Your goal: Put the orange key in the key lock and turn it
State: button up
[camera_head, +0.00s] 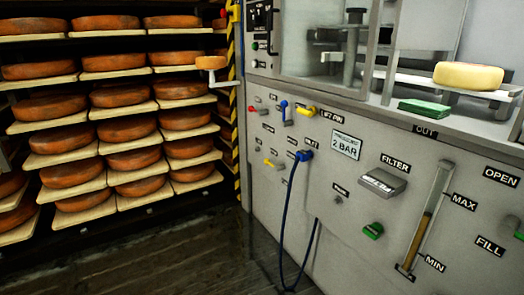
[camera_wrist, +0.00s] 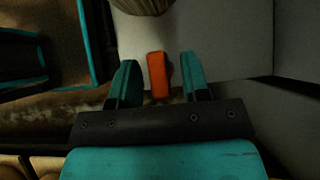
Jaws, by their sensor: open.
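The orange key (camera_wrist: 158,75) shows in the wrist view as a small upright orange block against a light grey surface. My gripper (camera_wrist: 159,80) is open, with one teal finger on each side of the key and a visible gap on both sides. The key is between the fingers in the picture, but I cannot tell its depth relative to the tips. In the head view a small dark round fitting (camera_head: 338,200) sits under a small label on the machine front; I cannot tell if it is the key lock. My gripper and the orange key are not seen in the head view.
The machine front (camera_head: 330,230) carries a green knob-like part (camera_head: 373,231), a grey filter handle (camera_head: 381,181), a gauge tube (camera_head: 427,220) and small coloured valves. A blue hose (camera_head: 284,220) hangs down to the floor. Racks of cheese wheels (camera_head: 130,130) stand at left.

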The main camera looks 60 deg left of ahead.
grip_shut()
jog(key=shift+r, duration=0.2)
jog(key=shift+r+p, duration=2.05)
notch_tip(320, 180, up, 3)
jog(key=p, duration=0.3)
jog(key=shift+r, duration=0.1)
